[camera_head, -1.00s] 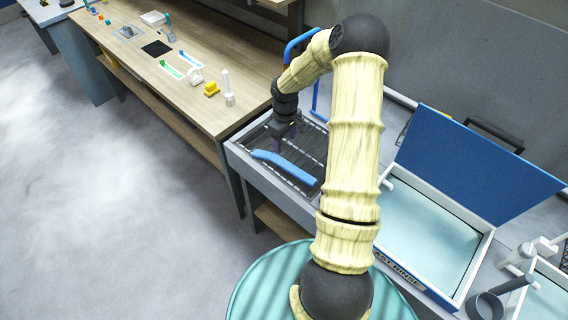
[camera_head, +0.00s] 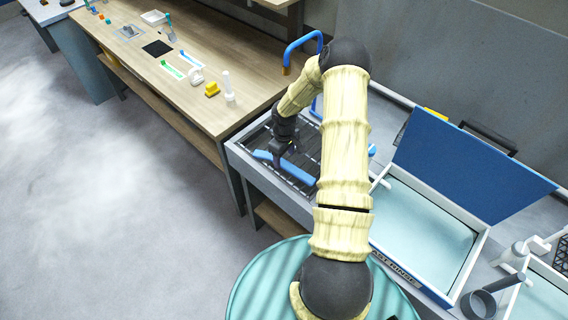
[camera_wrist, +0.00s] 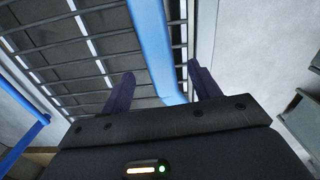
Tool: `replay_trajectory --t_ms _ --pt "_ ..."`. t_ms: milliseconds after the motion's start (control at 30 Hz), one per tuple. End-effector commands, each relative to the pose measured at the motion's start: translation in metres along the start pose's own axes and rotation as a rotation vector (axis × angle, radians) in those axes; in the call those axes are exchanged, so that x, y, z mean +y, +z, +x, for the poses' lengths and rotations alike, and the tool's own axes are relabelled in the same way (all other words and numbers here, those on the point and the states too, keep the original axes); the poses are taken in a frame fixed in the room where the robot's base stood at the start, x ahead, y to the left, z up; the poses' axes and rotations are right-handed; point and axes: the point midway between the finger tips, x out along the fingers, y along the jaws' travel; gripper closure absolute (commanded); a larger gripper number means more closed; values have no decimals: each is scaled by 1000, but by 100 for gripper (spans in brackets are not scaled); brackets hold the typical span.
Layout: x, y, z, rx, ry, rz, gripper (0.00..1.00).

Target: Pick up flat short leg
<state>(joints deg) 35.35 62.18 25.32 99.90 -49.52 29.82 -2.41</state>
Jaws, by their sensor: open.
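A blue flat leg (camera_head: 300,174) lies across the dark slatted rack (camera_head: 246,148) on the bench, partly hidden by my gripper. My gripper (camera_head: 279,160) is over the middle of this leg, pointing down. In the wrist view the leg (camera_wrist: 152,40) runs between the two dark fingers of my gripper (camera_wrist: 160,76). The fingers are open, one on each side of it, and not closed on it. How far the fingertips are above the rack is hard to tell.
A blue curved tube (camera_head: 303,41) rises behind my arm. A blue-lidded case (camera_head: 470,165) lies open to the right. The wooden table (camera_head: 185,100) at upper left carries small coloured parts. My arm hides part of the bench.

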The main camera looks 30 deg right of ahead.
Motion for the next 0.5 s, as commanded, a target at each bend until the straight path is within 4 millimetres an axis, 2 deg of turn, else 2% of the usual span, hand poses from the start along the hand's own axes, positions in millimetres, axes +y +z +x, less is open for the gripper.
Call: replay_trajectory --t_ms 233,500 --pt "0 0 26 0 1 1 38" --pt "1 0 29 1 2 2 38"
